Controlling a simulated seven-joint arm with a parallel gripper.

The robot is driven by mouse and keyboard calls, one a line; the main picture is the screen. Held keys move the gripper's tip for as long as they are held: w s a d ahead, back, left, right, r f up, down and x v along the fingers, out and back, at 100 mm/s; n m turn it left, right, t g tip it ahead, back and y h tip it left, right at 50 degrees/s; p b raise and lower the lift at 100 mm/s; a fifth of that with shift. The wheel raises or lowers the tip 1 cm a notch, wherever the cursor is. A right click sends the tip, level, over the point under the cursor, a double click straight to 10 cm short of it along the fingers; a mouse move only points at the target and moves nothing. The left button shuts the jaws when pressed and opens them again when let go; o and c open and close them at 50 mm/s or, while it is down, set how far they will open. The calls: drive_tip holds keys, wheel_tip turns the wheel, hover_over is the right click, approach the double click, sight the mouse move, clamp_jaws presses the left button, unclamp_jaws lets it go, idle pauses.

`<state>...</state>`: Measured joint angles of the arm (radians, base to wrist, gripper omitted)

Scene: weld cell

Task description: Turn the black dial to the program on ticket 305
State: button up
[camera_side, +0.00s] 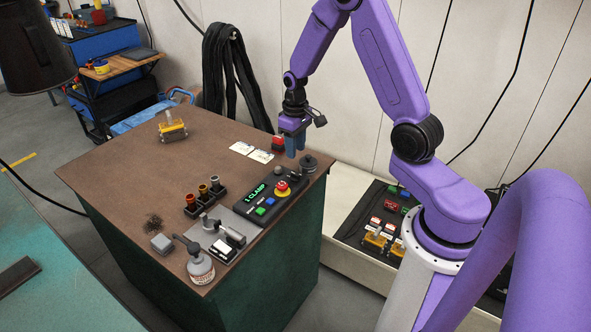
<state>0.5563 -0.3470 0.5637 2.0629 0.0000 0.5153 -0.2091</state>
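My gripper (295,146), with blue fingers, points down above the far right part of the brown table (130,185). The fingers look close together; I cannot tell whether there is a gap, and I see nothing held. A dark round knob (308,161), which looks like the black dial, stands at the table's right edge, just right of and below the fingertips in the picture. Its pointer and markings are too small to read. Two white tickets (241,148) (261,156) lie left of the gripper; their print is unreadable.
A black control box (270,198) has a green display reading "1 CLAMP", a red stop button (282,187) and coloured buttons. A red object (278,143) sits beside the gripper. A clamp fixture (228,240), a round marked pot (201,268) and a yellow part (172,127) stand on the table.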

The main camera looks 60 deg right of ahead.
sight(295, 174)
wheel_tip(295, 174, down, 9)
drive_tip(key=shift+r, duration=0.15)
drive_tip(key=shift+c, duration=0.3)
clamp_jaws()
